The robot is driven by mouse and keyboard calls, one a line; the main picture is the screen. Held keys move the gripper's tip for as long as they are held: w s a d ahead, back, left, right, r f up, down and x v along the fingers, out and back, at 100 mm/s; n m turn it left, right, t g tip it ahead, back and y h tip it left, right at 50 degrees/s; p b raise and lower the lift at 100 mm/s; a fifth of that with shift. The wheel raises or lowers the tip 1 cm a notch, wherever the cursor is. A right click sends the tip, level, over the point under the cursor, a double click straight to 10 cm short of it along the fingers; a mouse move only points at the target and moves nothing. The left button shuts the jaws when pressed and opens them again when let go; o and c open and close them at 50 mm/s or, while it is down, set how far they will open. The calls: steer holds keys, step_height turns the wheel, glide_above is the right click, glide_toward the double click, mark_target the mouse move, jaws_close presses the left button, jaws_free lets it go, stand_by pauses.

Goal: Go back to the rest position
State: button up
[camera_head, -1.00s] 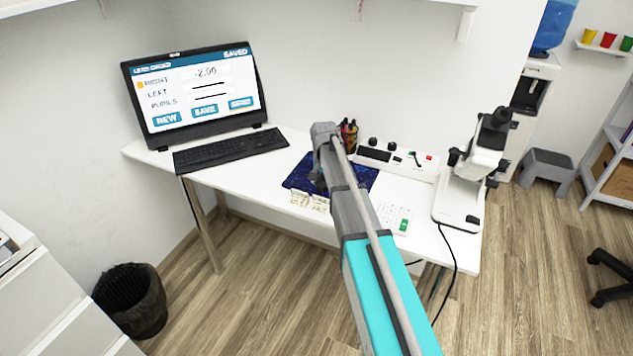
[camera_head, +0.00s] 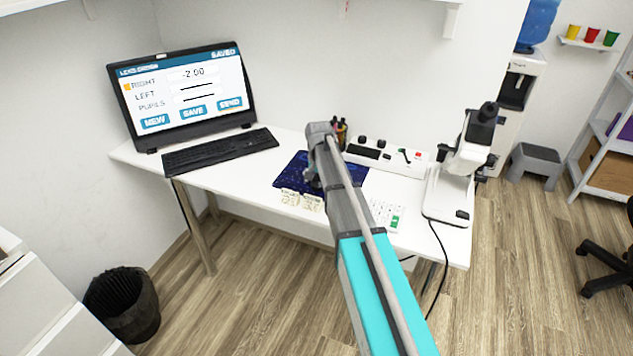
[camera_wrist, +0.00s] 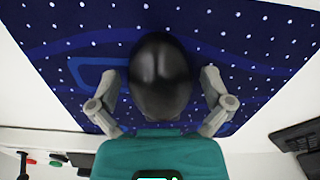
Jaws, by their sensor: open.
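My gripper (camera_wrist: 159,75) is open in the wrist view, one finger on each side of a smooth black rounded thing that looks like a computer mouse (camera_wrist: 161,82). A gap shows beside it on both sides near the fingertips. Beneath lies a dark blue mat with white dots (camera_wrist: 235,35). In the head view my arm reaches over the white desk (camera_head: 235,180), with my gripper (camera_head: 314,180) low over the blue mat (camera_head: 290,170). The mouse is hidden there behind my arm.
A monitor (camera_head: 190,122) showing "SAVED" and a keyboard (camera_head: 220,152) stand at left. Right of my arm are a control panel (camera_head: 405,165), a small white keypad (camera_head: 388,214) and a white instrument (camera_head: 465,160). A pen holder (camera_head: 341,133) stands behind my arm. A bin (camera_head: 125,305) is on the floor.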

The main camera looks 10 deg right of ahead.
mark_target(311, 201)
stand_by(0.3)
steer(key=shift+s, duration=0.25)
steer(key=s+a+r+p, duration=0.1)
steer(key=s, duration=0.2)
steer(key=s+a+r+n+t+p, duration=0.1)
steer(key=s, duration=0.2)
steer(key=s+a+r+t+p, duration=0.1)
steer(key=s+a, duration=0.1)
steer(key=s, duration=0.1)
steer(key=shift+a+r+y, duration=0.1)
steer(key=shift+r+y, duration=0.2)
steer(key=shift+y, duration=0.1)
steer(key=s+f+n+g+b, duration=0.25)
steer(key=s+n, duration=0.25)
steer(key=s, duration=1.3)
step_height(311, 201, up, 12)
steer(key=p, duration=1.3)
steer(key=shift+w+d+r+h, duration=0.2)
steer(key=shift+w+r+h, duration=0.05)
steer(key=shift+h, duration=0.15)
steer(key=shift+t, duration=0.25)
jaws_close()
steer(key=shift+d, duration=0.1)
